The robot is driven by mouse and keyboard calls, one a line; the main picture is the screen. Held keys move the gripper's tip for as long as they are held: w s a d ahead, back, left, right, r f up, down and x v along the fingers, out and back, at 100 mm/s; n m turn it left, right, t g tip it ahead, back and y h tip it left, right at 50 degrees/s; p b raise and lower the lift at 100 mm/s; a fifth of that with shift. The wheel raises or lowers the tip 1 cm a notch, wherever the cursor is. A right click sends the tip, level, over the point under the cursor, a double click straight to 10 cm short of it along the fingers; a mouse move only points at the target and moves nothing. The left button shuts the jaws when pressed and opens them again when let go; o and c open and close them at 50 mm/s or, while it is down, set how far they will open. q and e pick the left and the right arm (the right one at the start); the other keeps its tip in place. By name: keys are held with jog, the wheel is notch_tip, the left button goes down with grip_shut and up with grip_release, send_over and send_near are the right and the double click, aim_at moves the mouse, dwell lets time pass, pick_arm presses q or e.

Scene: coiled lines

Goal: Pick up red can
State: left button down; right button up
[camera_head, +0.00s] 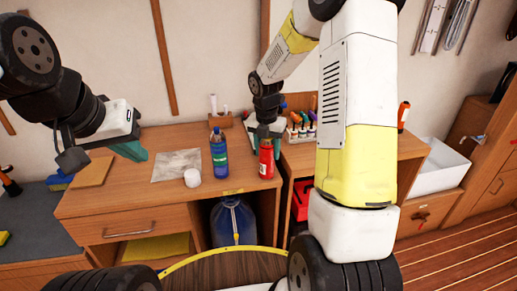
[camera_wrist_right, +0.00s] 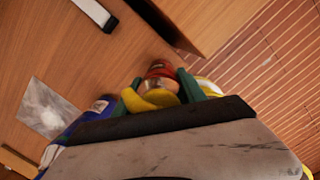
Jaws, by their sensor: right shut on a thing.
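The red can (camera_head: 266,160) stands upright near the front edge of the wooden desk, beside a blue bottle. My right gripper (camera_head: 266,137) reaches down to its top from behind. In the right wrist view the red can (camera_wrist_right: 160,70) sits between the two green fingers of my right gripper (camera_wrist_right: 162,88), which are shut on it. A yellow curved shape lies in front of it there. My left gripper (camera_head: 130,150) hangs above the left part of the desk, away from the can. Its finger gap is not clear.
A rack of small bottles (camera_head: 300,128) stands behind right. A clear sheet (camera_head: 176,165) lies flat. A large blue jug (camera_head: 233,221) sits under the desk.

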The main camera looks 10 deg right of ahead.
grip_shut()
jog(key=shift+r, duration=0.1)
